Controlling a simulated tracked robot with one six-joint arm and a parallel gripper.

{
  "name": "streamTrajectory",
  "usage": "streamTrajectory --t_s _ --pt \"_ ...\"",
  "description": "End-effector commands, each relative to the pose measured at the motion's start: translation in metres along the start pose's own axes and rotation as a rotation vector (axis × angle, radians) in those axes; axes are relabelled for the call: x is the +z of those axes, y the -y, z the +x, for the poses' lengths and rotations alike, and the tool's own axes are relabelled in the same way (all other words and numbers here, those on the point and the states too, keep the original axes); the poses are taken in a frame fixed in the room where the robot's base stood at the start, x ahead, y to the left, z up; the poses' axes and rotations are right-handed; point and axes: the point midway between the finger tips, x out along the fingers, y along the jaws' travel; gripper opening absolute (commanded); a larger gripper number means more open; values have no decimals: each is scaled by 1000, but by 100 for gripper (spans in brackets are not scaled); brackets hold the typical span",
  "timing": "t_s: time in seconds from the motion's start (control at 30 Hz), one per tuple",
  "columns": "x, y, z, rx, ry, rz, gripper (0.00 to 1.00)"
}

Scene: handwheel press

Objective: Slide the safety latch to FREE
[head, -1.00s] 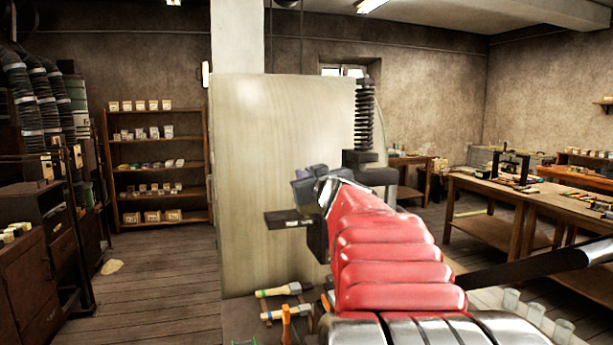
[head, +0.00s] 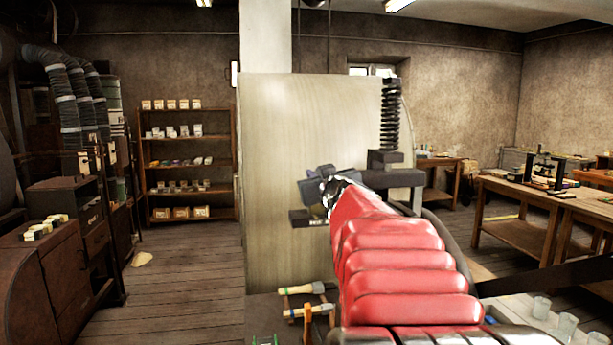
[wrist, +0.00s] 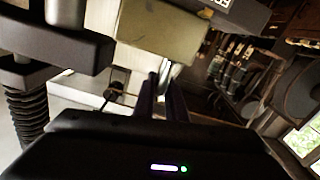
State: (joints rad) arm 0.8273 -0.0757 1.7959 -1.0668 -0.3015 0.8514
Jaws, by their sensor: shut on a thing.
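The press has a tall pale panel (head: 285,130) in front of me, with a small dark labelled ledge (head: 303,218) on its face. My gripper (head: 320,190) is at the panel just above this ledge, and the red-sleeved arm hides much behind it. In the wrist view the two dark fingers (wrist: 162,92) are close together and point at an olive block (wrist: 162,32). They are shut on a small part that I take to be the safety latch; its shape and position are largely hidden. The dark labelled ledge also shows in the wrist view (wrist: 232,12).
A coil spring (head: 391,115) and a dark bracket (head: 392,178) stand right of the gripper, close to the arm. Mallets (head: 305,310) lie below the panel. A shelf (head: 187,165) stands behind left, and workbenches (head: 545,195) stand at right.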

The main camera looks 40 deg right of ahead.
Motion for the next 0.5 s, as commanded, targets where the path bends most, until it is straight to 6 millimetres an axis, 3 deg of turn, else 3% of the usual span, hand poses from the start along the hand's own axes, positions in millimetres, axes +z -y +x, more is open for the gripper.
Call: streamTrajectory --t_s 0.37,0.4,0.5 --pt "-1 0 -2 2 -2 -3 0" --pt "-1 0 -2 2 -1 -3 14" --pt "0 -1 -2 3 -1 -3 21"
